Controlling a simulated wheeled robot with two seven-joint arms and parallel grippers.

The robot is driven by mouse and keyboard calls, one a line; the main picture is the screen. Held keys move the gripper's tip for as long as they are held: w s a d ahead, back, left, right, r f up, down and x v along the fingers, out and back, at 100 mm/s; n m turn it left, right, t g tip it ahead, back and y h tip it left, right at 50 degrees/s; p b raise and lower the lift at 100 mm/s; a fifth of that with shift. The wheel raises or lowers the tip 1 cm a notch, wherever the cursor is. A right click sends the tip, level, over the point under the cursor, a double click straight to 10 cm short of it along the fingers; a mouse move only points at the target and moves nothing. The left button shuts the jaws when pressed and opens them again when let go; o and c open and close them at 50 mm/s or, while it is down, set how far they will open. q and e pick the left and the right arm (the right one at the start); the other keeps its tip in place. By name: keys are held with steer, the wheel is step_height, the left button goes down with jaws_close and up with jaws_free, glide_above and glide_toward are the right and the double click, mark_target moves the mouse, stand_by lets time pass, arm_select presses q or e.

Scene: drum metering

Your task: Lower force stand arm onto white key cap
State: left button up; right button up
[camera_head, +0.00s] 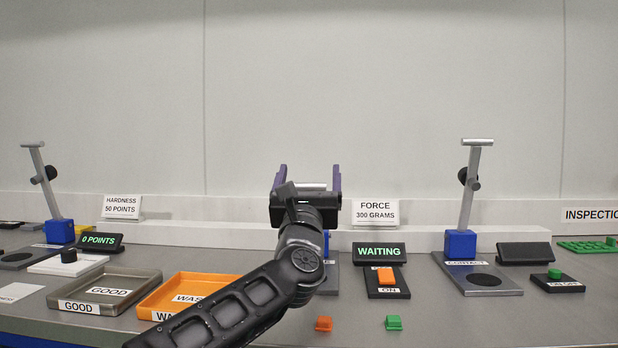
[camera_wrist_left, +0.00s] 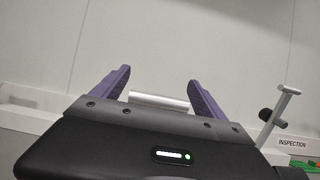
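The force stand stands mid-bench, mostly hidden behind my left arm. Slivers of its blue block (camera_head: 326,243) and grey base plate (camera_head: 331,280) show. Its silver handle bar (camera_head: 312,186) is up high and lies crosswise between the fingers of my left gripper (camera_head: 310,180). In the left wrist view the bar (camera_wrist_left: 158,101) spans most of the gap between the two purple fingers (camera_wrist_left: 157,88), which stand wide apart. I cannot tell whether they touch it. The white key cap is not visible. My right gripper is not in view.
The "WAITING" display (camera_head: 379,252) and an orange button (camera_head: 386,275) sit right of the stand. Loose orange (camera_head: 324,323) and green (camera_head: 393,322) caps lie in front. Orange (camera_head: 187,291) and grey (camera_head: 105,291) trays are at left. Another lever stand (camera_head: 460,244) is at right.

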arm_select(q)
steer(key=shift+s+f, duration=0.25)
steer(key=shift+s, duration=0.1)
steer(key=b+v, duration=0.1)
steer(key=v, duration=0.6)
steer(key=shift+b, duration=0.4)
